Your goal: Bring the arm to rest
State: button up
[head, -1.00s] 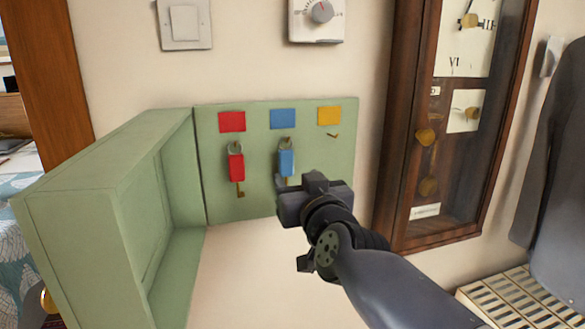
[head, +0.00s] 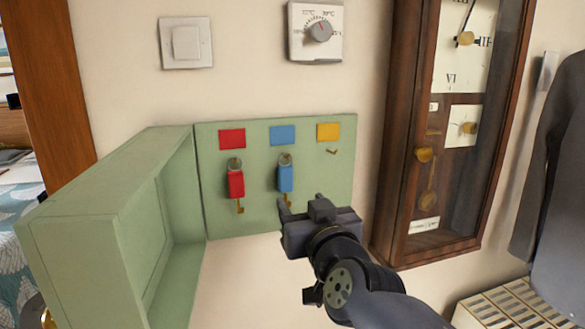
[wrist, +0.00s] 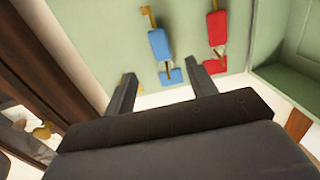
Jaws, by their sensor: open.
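My gripper (head: 301,204) is open and empty, just below and right of the blue-tagged key (head: 286,178) in the head view. That key hangs from a hook under the blue label and appears clear of the fingers. The red-tagged key (head: 236,183) hangs under the red label to its left. The hook (head: 332,152) under the yellow label is bare. In the wrist view the two fingers (wrist: 163,77) stand apart, with the blue key (wrist: 160,45) and red key (wrist: 217,28) upside down beyond them.
The green key cabinet's door (head: 95,215) stands open to the left. A wooden pendulum clock (head: 385,200) is on the wall at right, with a grey garment (head: 560,190) beyond it. A slatted surface (head: 510,308) is at lower right. A switch (head: 186,43) and dial (head: 316,32) are above.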

aim_at(286, 178)
jog(key=b+x, duration=0.2)
jog(key=x, duration=0.7)
jog(key=shift+w+f, duration=0.15)
jog(key=shift+w, duration=0.1)
jog(key=shift+r, duration=0.4)
jog(key=shift+s+d+r+p, duration=0.1)
jog(key=shift+s+p, duration=0.2)
jog(key=shift+s, duration=0.15)
